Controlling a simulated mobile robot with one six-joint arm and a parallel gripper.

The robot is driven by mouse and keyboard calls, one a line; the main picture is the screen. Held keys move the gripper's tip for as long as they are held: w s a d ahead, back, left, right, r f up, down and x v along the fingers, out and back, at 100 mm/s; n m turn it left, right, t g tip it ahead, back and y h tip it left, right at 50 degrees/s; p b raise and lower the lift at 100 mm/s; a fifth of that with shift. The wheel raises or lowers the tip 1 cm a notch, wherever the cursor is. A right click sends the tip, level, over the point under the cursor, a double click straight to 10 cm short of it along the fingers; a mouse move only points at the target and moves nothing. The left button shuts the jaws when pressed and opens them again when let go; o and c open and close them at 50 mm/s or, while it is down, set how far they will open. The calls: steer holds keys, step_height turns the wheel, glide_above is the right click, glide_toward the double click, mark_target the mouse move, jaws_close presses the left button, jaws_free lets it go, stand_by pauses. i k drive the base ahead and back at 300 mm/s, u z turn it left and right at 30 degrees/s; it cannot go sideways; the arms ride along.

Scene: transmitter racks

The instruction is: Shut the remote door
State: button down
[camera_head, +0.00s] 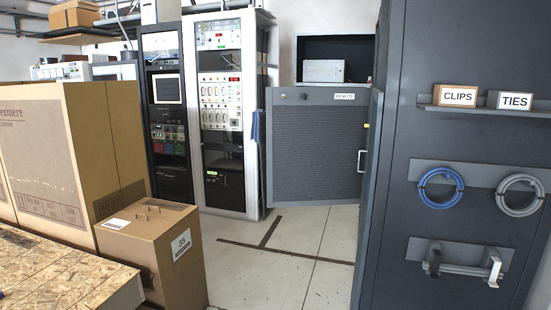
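The remote door (315,145) is a grey mesh panel in the middle of the head view, with a white REMOTE label (344,96) near its top. A pale upright handle (362,161) is near its right edge. Behind and above the door, a dark recess (335,47) holds a light-coloured box (323,71). The door seems to stand out in front of this recess, but I cannot tell its exact angle. The door's right edge is close to the large grey cabinet in front. My gripper is not in view.
Cardboard boxes (160,245) stand at left. Equipment racks (223,120) stand behind. Pale floor (290,260) is open in the middle.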

mark_target(315, 136)
steer(key=k, duration=0.65)
steer(key=u, duration=0.6)
steer(key=i, duration=2.25)
steer(key=z, duration=0.5)
